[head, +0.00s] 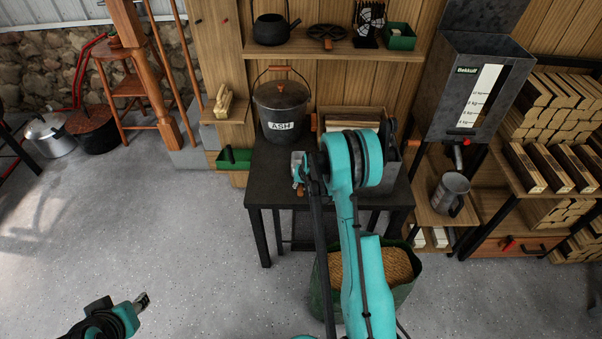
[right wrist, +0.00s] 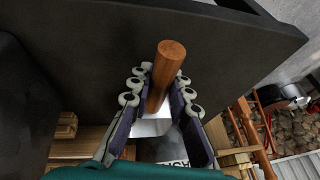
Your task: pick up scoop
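The scoop shows in the right wrist view as a round brown wooden handle (right wrist: 165,72) with a pale metal part (right wrist: 151,127) behind it. My right gripper (right wrist: 160,88) has its fingers on both sides of the handle, and the pads look pressed against it. In the head view my right gripper (head: 299,172) is over the left part of the dark table, with a bit of the brown handle (head: 300,189) showing; my arm hides much of the rest. My left gripper (head: 141,301) is low at the left, over the floor, away from the scoop; its opening is unclear.
The dark table (head: 262,190) holds a lidded ASH bucket (head: 281,108) close behind my right gripper, and a wooden-sided box (head: 350,113). A green bin of pellets (head: 398,268) stands in front. A metal mug (head: 450,193) is at right. Floor at left is clear.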

